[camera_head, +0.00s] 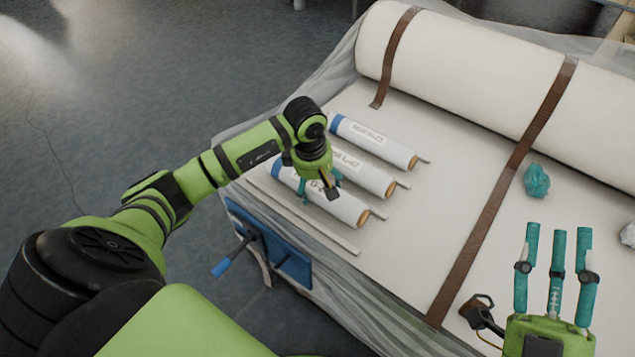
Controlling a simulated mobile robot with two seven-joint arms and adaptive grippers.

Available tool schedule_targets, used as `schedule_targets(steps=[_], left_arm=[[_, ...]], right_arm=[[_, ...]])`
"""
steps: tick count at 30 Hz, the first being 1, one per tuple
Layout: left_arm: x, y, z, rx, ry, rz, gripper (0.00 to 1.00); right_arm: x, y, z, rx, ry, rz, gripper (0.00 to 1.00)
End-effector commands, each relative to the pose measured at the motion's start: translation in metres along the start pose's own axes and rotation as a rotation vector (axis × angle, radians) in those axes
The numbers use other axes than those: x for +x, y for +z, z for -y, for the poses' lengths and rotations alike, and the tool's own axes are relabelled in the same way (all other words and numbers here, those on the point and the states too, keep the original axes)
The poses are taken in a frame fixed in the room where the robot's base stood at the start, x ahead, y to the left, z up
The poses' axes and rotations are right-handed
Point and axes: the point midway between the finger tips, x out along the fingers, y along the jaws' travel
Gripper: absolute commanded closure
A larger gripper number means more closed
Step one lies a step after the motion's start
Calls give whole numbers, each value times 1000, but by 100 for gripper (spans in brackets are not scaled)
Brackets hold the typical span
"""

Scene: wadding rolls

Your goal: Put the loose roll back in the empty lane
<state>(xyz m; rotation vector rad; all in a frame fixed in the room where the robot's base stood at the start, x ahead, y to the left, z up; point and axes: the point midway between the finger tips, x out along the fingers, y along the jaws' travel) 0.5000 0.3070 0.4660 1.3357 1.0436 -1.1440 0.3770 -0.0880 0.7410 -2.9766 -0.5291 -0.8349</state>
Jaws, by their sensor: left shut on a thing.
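Three white rolls with blue left ends and tan cores lie side by side between thin pale strips in the head view. The far roll (374,143) and the middle roll (372,178) sit in their lanes. My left gripper (321,190) is over the nearest roll (345,206), shut on it with teal fingers on both sides. This roll is lined up with the nearest lane, behind the front strip (308,218); I cannot tell whether it rests on the surface. My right gripper (557,240) is open and empty at lower right, fingers spread and pointing up.
A large cream roll (465,65) with brown straps lies along the back. A teal crumpled lump (536,180) and a white lump (628,234) are on the right.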

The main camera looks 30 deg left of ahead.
Motion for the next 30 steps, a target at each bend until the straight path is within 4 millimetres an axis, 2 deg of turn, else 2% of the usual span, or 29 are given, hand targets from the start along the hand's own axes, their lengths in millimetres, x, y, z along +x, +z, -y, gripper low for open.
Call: schedule_targets(steps=[30], left_arm=[[5,0,0,-1,3,0,75]], right_arm=[[-4,-26,8,10,-17,-138,60]])
